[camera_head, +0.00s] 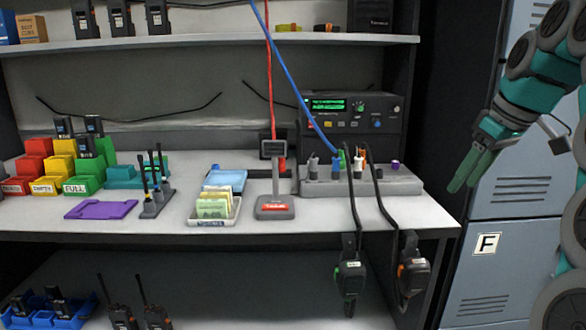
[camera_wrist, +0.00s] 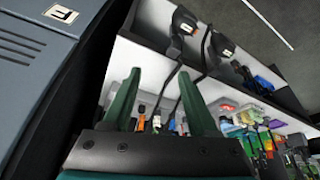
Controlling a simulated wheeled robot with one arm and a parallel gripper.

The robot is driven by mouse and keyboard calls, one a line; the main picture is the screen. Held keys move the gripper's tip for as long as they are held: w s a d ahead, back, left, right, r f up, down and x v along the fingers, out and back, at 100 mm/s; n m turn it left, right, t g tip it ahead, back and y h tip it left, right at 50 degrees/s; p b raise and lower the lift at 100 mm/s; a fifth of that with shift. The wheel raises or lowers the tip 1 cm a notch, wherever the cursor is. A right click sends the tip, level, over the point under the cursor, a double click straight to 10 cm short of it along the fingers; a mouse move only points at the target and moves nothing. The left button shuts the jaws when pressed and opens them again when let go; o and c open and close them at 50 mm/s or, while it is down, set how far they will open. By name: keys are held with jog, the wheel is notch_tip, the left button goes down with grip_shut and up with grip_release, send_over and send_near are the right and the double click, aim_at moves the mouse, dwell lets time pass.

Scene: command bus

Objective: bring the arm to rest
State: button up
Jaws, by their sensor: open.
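My gripper (camera_head: 462,172) is in the right part of the head view, in front of the grey-blue lockers and to the right of the desk. Its green fingers point down and to the left. It is open and empty, and touches nothing. In the wrist view my gripper's two fingers (camera_wrist: 158,102) stand apart, with the desk and its hanging handsets seen beyond them.
The desk (camera_head: 370,212) carries a dock (camera_head: 400,182) with plugs, a radio unit (camera_head: 352,112), a stand (camera_head: 274,208) and coloured bins (camera_head: 82,180). Two handsets (camera_head: 349,277) (camera_head: 411,270) hang at its front edge. Lockers (camera_head: 520,225) stand behind my gripper.

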jog(key=s+a+f+m+g, duration=0.1)
jog(key=s+a+f+g, duration=0.2)
jog(key=s+a+f, duration=1.05)
jog(key=s+a+f+m+g+h, duration=0.1)
jog(key=s+f+m, duration=0.1)
jog(key=s+f, duration=0.6)
jog(key=s+a+f+m+g, duration=0.1)
jog(key=s+a+f+m, duration=0.1)
jog(key=s+f, duration=0.7)
jog(key=shift+s+f+g+h, duration=0.15)
jog(key=shift+s+g+h, duration=0.25)
